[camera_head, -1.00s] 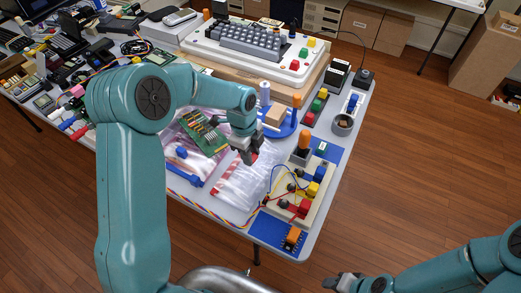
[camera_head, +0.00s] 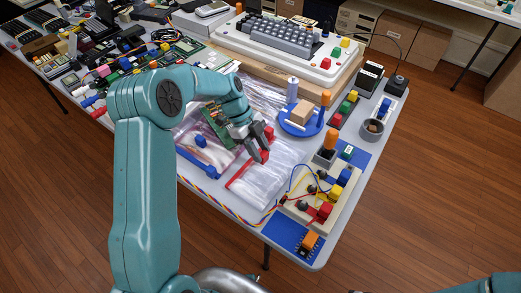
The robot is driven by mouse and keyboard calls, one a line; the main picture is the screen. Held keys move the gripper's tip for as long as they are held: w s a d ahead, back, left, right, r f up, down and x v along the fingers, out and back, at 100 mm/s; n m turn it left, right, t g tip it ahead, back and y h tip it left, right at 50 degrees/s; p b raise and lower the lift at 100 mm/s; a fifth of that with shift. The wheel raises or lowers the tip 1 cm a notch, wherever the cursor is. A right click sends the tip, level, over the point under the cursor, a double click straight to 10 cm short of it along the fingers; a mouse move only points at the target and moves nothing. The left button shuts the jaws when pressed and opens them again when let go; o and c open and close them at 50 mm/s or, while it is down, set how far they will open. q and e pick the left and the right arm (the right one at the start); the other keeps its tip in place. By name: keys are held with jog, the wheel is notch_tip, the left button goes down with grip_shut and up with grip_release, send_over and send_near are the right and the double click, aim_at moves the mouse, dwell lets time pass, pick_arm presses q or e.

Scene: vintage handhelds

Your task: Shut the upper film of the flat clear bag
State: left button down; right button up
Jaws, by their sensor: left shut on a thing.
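The flat clear bag (camera_head: 268,184) lies on the grey table, with a red strip along its left edge. My left gripper (camera_head: 261,153) is over the bag's far end, shut on a small red piece (camera_head: 264,157) that looks like a tab of the upper film. The fingers hide part of this piece. How far the film is lifted off the bag is hard to tell. Of my right arm only a part of a link shows at the bottom right corner; its gripper is out of the picture.
A bag with a green circuit board (camera_head: 217,128) and a blue bar (camera_head: 197,165) lies left of the clear bag. A breadboard (camera_head: 312,207) with wires and colored knobs stands on the right. A blue round stand (camera_head: 301,124) is behind. Colored wires run along the front edge.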

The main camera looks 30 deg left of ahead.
pick_arm(q)
jog(key=c, duration=0.8)
grip_release()
jog(key=shift+a+f, duration=0.1)
jog(key=shift+f, duration=0.05)
jog(key=shift+o, duration=0.2)
jog(key=v, duration=1.6)
jog(key=shift+a, duration=0.1)
